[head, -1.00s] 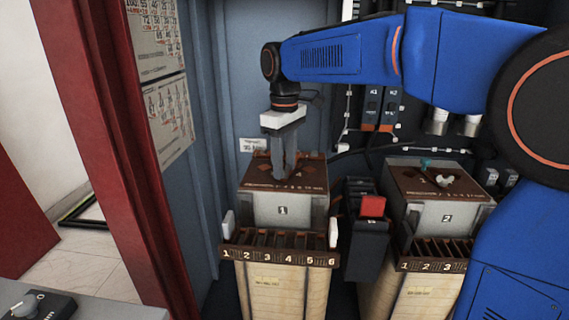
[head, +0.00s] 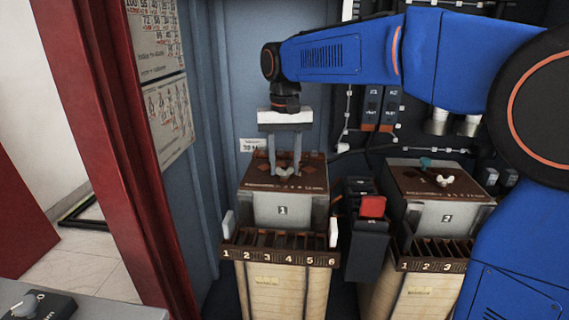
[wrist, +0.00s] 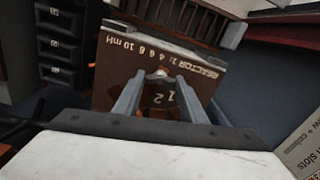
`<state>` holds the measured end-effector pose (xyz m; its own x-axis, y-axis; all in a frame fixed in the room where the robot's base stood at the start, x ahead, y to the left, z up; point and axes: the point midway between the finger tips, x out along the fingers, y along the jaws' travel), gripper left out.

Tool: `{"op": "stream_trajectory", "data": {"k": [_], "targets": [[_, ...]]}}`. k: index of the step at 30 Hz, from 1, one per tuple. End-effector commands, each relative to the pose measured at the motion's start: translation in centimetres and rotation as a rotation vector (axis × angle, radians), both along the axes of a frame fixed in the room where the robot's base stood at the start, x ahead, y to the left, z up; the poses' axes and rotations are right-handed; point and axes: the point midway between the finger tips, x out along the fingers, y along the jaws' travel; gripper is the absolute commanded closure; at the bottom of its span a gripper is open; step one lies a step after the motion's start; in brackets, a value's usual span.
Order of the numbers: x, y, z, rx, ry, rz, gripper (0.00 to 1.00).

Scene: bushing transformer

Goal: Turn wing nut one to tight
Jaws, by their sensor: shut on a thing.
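The pale wing nut one (head: 285,175) sits on the brown top plate (head: 318,178) of reactor box 1 (head: 258,210). My gripper (head: 285,170) points straight down from above, with one finger on each side of the nut. It is shut on the wing nut.
Reactor box 2 (head: 447,214) stands to the right, with its own pale wing nut (head: 443,180) and a teal knob (head: 425,162). A dark unit with a red block (head: 372,206) stands between the boxes. A numbered slotted rack (head: 280,259) lies in front of box 1.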

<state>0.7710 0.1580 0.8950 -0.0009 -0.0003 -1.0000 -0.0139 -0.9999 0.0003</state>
Motion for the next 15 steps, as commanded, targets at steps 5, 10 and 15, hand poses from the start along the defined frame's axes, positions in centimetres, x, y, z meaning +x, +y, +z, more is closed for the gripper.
{"op": "stream_trajectory", "data": {"k": [5, 10, 15], "targets": [[0.06, 0.00, 0.10, 0.001, -0.003, -0.098, 0.85], [0.07, 0.00, 0.11, 0.001, -0.003, -0.159, 0.85], [0.07, 0.00, 0.11, 0.001, -0.003, -0.188, 0.85]]}}
